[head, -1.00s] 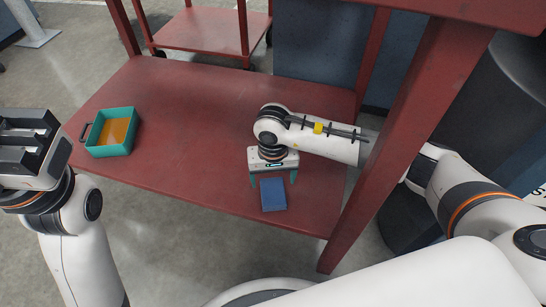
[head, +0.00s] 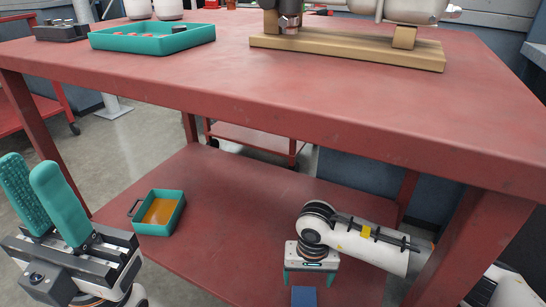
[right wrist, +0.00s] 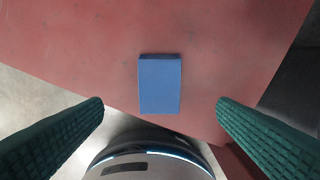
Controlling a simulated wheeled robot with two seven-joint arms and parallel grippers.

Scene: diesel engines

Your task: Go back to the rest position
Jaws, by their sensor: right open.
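My right gripper (head: 308,282) is low over the lower shelf (head: 240,205) of the red table, reaching in from the right. In the right wrist view its green ribbed fingers (right wrist: 160,108) are wide apart, with nothing between them. A blue block (right wrist: 160,84) lies on the red shelf ahead, apart from both fingers. It also shows at the bottom edge of the head view (head: 303,297), partly cut off. My left gripper (head: 30,172) is at the left, in front of the table, fingers pointing up, a gap between them and nothing held.
A teal bin (head: 158,212) with an orange inside stands on the shelf's left. A teal tray (head: 152,38) and an engine on a wooden stand (head: 345,50) are on top. A table leg is at the right.

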